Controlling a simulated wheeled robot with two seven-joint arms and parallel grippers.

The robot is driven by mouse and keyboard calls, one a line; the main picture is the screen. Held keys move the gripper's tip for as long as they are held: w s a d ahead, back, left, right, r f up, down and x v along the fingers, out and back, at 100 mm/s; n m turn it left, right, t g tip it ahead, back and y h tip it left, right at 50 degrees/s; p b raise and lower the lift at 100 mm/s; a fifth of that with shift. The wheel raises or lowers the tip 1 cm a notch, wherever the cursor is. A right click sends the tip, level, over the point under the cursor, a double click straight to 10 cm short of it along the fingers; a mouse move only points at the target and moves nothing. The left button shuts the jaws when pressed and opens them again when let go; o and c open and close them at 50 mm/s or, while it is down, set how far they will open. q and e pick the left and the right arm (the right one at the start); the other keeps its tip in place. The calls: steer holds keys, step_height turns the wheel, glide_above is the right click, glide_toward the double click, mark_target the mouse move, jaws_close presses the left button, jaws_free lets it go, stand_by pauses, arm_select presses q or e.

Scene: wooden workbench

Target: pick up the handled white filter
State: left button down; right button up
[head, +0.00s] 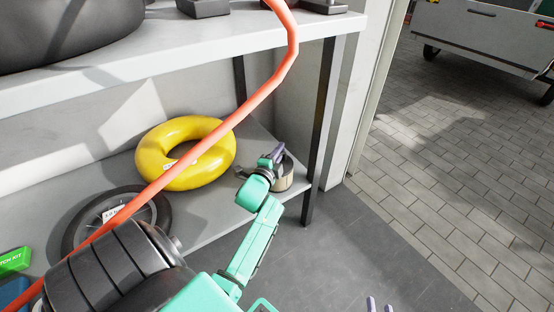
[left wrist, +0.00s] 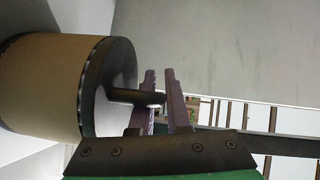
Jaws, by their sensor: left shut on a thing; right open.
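The handled filter (head: 286,176) is a short pale tan cylinder at the right end of the lower shelf, partly hidden by my left gripper (head: 276,153). In the left wrist view the filter (left wrist: 42,85) lies at the left, with a dark end cap and a dark stub handle (left wrist: 135,97) sticking out. My left gripper's purple fingers (left wrist: 165,98) are shut on that handle. I cannot tell whether the filter touches the shelf. My right gripper (head: 379,304) shows only its purple fingertips at the bottom edge, apart and with nothing seen between them.
A yellow ring (head: 152,157) and a black wheel (head: 78,229) are on the lower shelf (head: 215,225) to the left. A green box (head: 15,260) is at far left. An orange hose (head: 255,103) crosses in front. A dark shelf post (head: 318,130) stands just right of the filter.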

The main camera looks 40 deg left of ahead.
steer(key=shift+w+r, duration=0.3)
steer(key=shift+w, duration=0.05)
stand_by(0.4)
steer(key=shift+s+f, duration=0.1)
steer(key=shift+s, duration=0.1)
stand_by(0.3)
